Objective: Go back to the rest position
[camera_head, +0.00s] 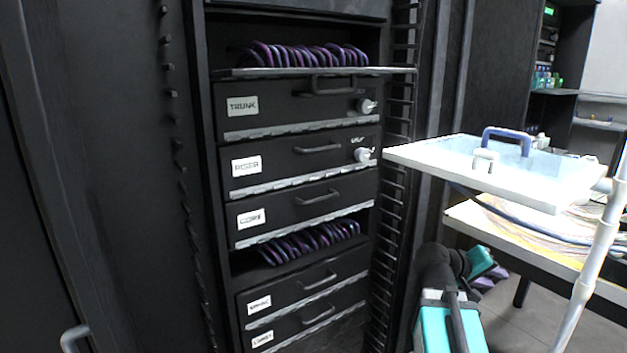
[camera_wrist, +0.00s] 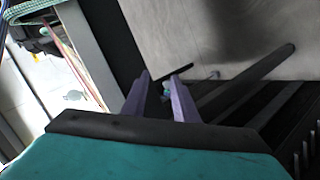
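My gripper (camera_wrist: 160,80) shows in the wrist view as two purple fingers with a clear gap between them. It is open, and I see nothing held. A small pale thing shows in the gap, and it seems to lie beyond the fingers. In the head view my gripper (camera_head: 488,279) is low at the right, to the right of the rack and below the white tray, partly hidden by my own teal and black arm. It touches nothing that I can make out.
A black rack (camera_head: 203,130) holds labelled drawers, including the TRUNK drawer (camera_head: 285,104), and purple cable coils (camera_head: 300,54). A white tray (camera_head: 470,178) with a blue-handled item (camera_head: 507,137) stands at the right. Behind it is a table (camera_head: 545,240) with cables. Grey floor shows below.

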